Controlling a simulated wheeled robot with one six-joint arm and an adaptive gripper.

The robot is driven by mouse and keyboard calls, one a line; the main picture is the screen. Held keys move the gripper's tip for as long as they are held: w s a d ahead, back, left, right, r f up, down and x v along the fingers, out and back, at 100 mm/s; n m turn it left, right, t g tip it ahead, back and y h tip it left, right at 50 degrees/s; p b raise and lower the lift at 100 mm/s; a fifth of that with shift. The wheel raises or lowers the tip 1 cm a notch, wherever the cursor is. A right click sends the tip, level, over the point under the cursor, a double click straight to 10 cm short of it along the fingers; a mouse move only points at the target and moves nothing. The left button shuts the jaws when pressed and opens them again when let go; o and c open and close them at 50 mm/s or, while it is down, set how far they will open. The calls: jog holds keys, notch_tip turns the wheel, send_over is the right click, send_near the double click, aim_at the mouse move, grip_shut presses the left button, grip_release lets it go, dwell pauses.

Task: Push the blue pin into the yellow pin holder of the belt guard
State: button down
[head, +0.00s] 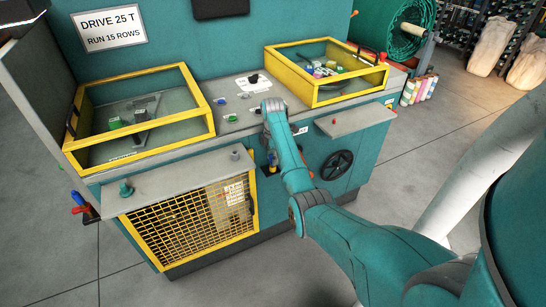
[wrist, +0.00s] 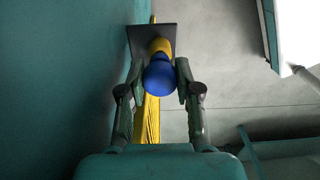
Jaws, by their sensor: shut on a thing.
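The blue pin (wrist: 160,77) has a round head and sits between the two fingers of my gripper (wrist: 161,70) in the wrist view. My gripper is shut on it. The yellow pin holder (wrist: 160,46) shows directly behind the pin head, against a dark plate (wrist: 141,34). Pin and holder look in line, but I cannot tell how deep the pin sits. In the head view, my gripper is at the machine's front, largely hidden by my arm. A bit of blue shows there, above the small yellow holder (head: 273,170). The belt guard (head: 190,225) is a yellow-framed mesh at the front left.
The teal machine has two yellow-framed boxes on top, left (head: 146,143) and right (head: 322,95). A grey shelf (head: 355,122) juts out right of my arm, with a black handwheel (head: 337,165) below it. The floor in front is clear.

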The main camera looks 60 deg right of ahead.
jog(key=shift+f, duration=0.65)
jog(key=c, duration=0.7)
grip_release()
jog(key=shift+r, duration=0.1)
jog(key=shift+r, duration=3.75)
